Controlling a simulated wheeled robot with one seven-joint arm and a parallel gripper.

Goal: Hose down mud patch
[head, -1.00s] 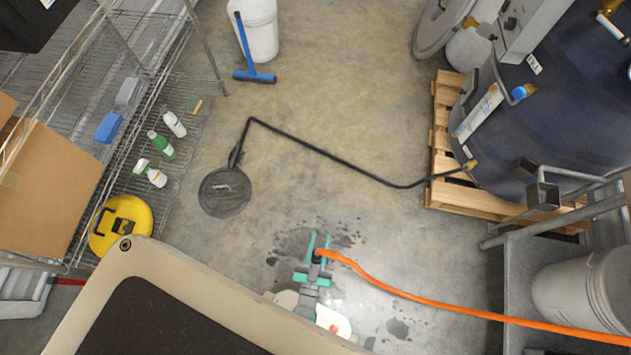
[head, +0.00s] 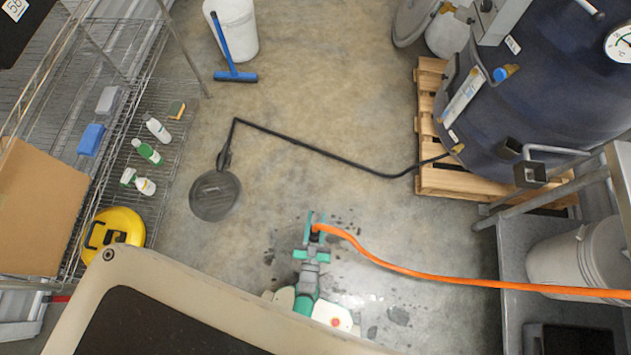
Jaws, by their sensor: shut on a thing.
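My gripper (head: 317,219) is low centre in the head view, its teal fingers closed around the dark end of an orange hose (head: 430,278). The hose runs from the fingers off to the right edge. Dark, broken blotches that look like the mud patch (head: 285,247) lie on the concrete around and partly under my gripper. Smaller dark spots (head: 398,315) lie to its lower right. I cannot tell mud from wet floor everywhere. My arm hides part of the patch, and no water jet can be made out.
A round drain cover (head: 215,195) with a black hose (head: 320,152) lies left of centre. A wire shelf (head: 125,165) stands left. A blue tank (head: 545,110) on a pallet (head: 432,180) and a grey bench (head: 520,240) stand right.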

